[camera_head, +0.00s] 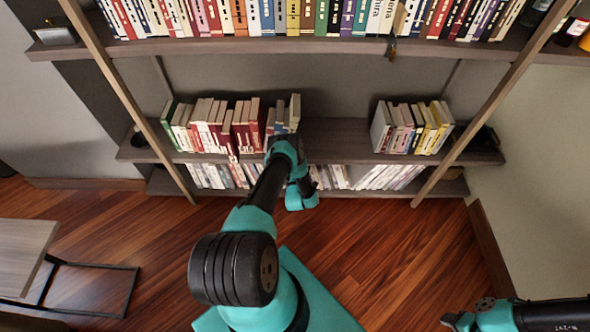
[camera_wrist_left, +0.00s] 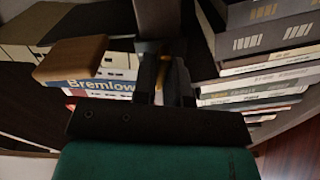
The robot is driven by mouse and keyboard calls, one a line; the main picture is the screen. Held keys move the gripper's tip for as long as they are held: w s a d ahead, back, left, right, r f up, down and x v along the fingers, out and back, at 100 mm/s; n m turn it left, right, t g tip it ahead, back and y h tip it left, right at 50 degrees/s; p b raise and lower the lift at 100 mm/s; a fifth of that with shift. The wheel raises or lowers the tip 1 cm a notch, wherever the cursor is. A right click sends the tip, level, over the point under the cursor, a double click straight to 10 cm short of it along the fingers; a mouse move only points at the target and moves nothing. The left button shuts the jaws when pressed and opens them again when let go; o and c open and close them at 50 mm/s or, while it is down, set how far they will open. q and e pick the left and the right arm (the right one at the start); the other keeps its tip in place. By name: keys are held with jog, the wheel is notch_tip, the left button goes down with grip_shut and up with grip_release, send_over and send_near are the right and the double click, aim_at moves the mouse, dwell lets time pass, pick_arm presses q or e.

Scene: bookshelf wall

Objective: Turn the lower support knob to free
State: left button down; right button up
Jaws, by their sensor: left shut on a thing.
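My left gripper (camera_wrist_left: 160,82) is at the lower shelf among the books, its dark fingers close together. A small yellowish piece (camera_wrist_left: 158,92) shows between them; it looks like the lower support knob, mostly hidden by the fingers, so its turn angle cannot be read. In the head view my left arm's end (camera_head: 287,150) reaches the lower shelf (camera_head: 340,135) at the right end of the left row of books (camera_head: 230,125), and its fingertips are hidden. My right gripper (camera_head: 452,320) is low at the bottom right, far from the shelf; its jaw state is unclear.
A brown wooden block (camera_wrist_left: 70,58) and a blue-labelled Bremlow book (camera_wrist_left: 100,88) lie left of the fingers. Stacked-looking books (camera_wrist_left: 265,70) are close on the right. Another book group (camera_head: 412,128) stands further right, with bare shelf between. A small table (camera_head: 25,245) stands at left.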

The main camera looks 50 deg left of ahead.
pick_arm(q)
jog(key=shift+n, duration=1.6)
jog(key=c, duration=1.2)
grip_release()
